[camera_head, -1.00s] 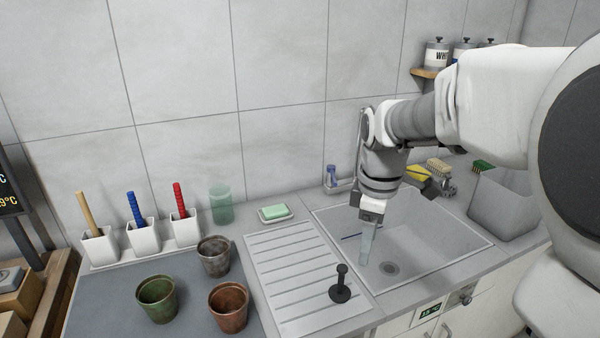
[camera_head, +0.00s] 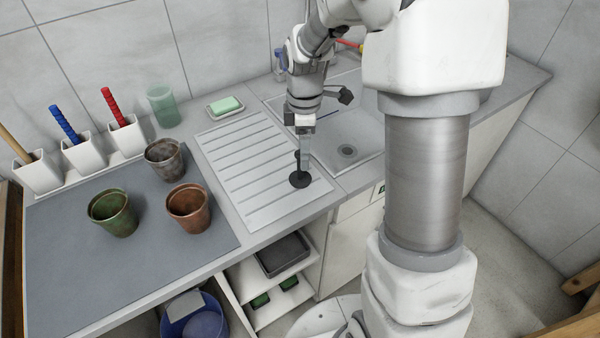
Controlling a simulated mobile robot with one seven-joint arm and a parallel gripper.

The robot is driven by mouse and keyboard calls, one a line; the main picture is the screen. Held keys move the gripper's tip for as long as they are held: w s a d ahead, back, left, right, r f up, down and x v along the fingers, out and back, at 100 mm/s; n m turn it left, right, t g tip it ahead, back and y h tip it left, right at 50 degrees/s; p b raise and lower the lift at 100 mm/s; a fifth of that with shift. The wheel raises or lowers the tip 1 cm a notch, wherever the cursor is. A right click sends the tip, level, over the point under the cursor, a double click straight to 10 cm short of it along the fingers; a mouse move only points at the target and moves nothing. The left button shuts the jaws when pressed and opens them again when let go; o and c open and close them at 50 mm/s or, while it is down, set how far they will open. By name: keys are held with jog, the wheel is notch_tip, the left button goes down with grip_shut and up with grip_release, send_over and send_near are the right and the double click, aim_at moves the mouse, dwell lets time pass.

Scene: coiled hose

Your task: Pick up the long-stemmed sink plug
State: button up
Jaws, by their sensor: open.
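The long-stemmed sink plug (camera_head: 299,179) is black, with a round flat base and an upright stem. It stands on the ribbed draining board (camera_head: 232,174), near the board's front right corner. My gripper (camera_head: 304,157) points down right at the plug's stem, low over the board. Its fingers are open and partly overlap the stem in this view. I cannot tell whether the stem is between the fingers or just behind or beside them.
The sink basin (camera_head: 352,132) is right of the board. A soap dish (camera_head: 225,107) with green soap lies behind it. Grey (camera_head: 164,158), copper (camera_head: 188,206) and green (camera_head: 112,211) pots stand to the left. Open shelves (camera_head: 268,290) are below the counter.

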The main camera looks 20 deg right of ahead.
aim_at(300, 177)
jog(key=shift+w+a+f, duration=0.1)
jog(key=shift+a+f, duration=0.15)
jog(key=shift+f, duration=1.45)
jog(key=shift+a+f, duration=0.2)
jog(key=shift+f, duration=1.5)
grip_shut()
